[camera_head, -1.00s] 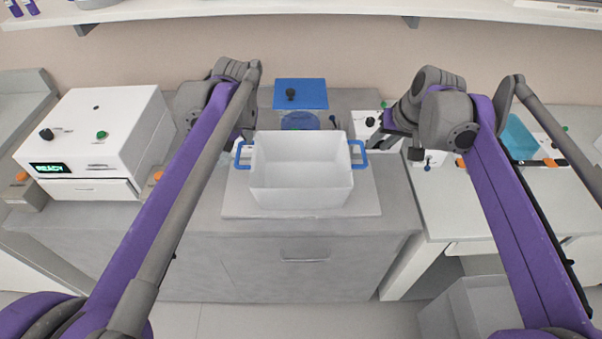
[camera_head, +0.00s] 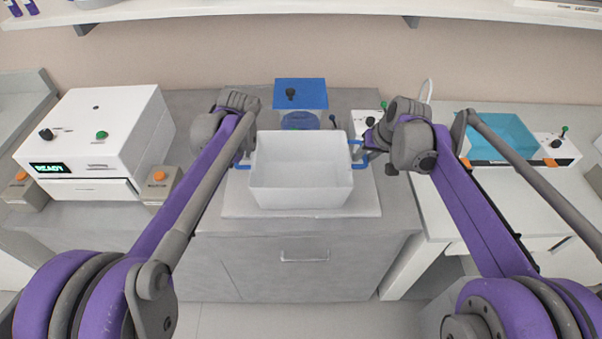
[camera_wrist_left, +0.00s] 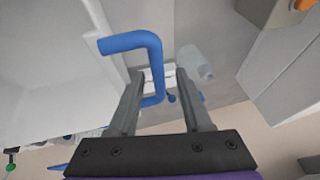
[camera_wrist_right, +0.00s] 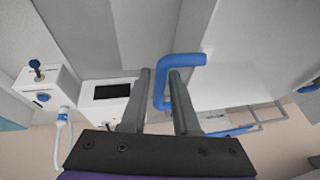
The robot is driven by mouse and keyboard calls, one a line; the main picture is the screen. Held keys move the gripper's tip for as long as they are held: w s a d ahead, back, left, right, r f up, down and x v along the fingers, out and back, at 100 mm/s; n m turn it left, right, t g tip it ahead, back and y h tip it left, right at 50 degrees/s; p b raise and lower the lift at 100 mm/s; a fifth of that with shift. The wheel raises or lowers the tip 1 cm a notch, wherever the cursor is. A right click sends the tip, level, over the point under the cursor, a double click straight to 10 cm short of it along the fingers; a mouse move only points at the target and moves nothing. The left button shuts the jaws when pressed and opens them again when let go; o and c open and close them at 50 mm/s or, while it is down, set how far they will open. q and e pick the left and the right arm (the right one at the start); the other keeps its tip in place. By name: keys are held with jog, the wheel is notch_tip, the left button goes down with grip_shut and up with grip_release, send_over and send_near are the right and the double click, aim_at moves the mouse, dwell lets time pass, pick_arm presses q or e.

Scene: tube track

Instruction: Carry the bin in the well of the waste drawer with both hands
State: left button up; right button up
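The white bin (camera_head: 300,184) stands upright on a grey slab (camera_head: 234,205) on the cabinet top, with a blue handle on each side. My left gripper (camera_head: 240,160) is at the left handle. In the left wrist view, that handle (camera_wrist_left: 150,52) passes between its fingers (camera_wrist_left: 160,75), with a gap beside the bar, so they look open. My right gripper (camera_head: 368,153) is at the right handle (camera_head: 356,158). In the right wrist view, this handle (camera_wrist_right: 160,88) lies between its fingers (camera_wrist_right: 159,72), which stand close to the bar. I cannot tell whether they press on it.
A white machine reading READY (camera_head: 90,140) stands left, beside an orange-button box (camera_head: 158,186). A blue panel (camera_head: 301,94) is behind the bin. A teal tray (camera_head: 497,135) lies on the right bench. The cabinet top in front of the bin is clear.

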pick_arm(q)
jog(key=c, duration=0.5)
pick_arm(e)
grip_shut()
pick_arm(q)
grip_shut()
dwell(0.4)
